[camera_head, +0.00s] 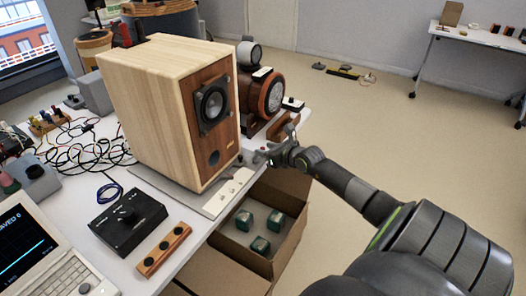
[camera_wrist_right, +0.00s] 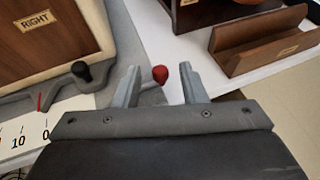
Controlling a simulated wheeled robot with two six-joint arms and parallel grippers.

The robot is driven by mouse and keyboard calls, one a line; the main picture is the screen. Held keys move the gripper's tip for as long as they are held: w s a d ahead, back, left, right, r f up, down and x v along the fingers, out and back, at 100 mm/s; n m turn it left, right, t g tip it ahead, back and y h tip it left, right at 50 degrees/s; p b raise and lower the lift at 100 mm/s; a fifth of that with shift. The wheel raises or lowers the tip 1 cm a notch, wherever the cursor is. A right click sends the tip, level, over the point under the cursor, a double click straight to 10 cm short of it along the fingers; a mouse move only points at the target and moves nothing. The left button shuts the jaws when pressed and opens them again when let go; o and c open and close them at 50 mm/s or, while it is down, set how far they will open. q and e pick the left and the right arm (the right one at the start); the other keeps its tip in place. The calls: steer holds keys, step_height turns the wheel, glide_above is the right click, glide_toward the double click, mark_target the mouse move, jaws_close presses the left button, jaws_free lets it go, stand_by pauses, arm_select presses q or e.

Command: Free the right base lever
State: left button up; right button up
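The wooden speaker (camera_head: 150,105) stands on a grey base on the table, with a pale scale strip (camera_head: 228,193) along its front. In the right wrist view, a plate marked RIGHT (camera_wrist_right: 36,21) is on the speaker. A lever with a red knob (camera_wrist_right: 160,75) stands beside the base, and a black knob (camera_wrist_right: 81,71) stands on the base to its left. My right gripper (camera_head: 264,157) is at the speaker's lower right corner. Its fingers are open on either side of the red knob, with gaps visible. My left gripper is not in view.
An open cardboard box (camera_head: 287,238) with green blocks sits below the table edge. A black control box (camera_head: 127,216) and a wooden block with dark buttons (camera_head: 164,250) lie in front of the speaker. A wooden holder (camera_wrist_right: 262,43) is right of the red knob.

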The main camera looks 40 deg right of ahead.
steer(key=shift+x, duration=1.15)
steer(key=shift+c, duration=0.2)
jaws_close()
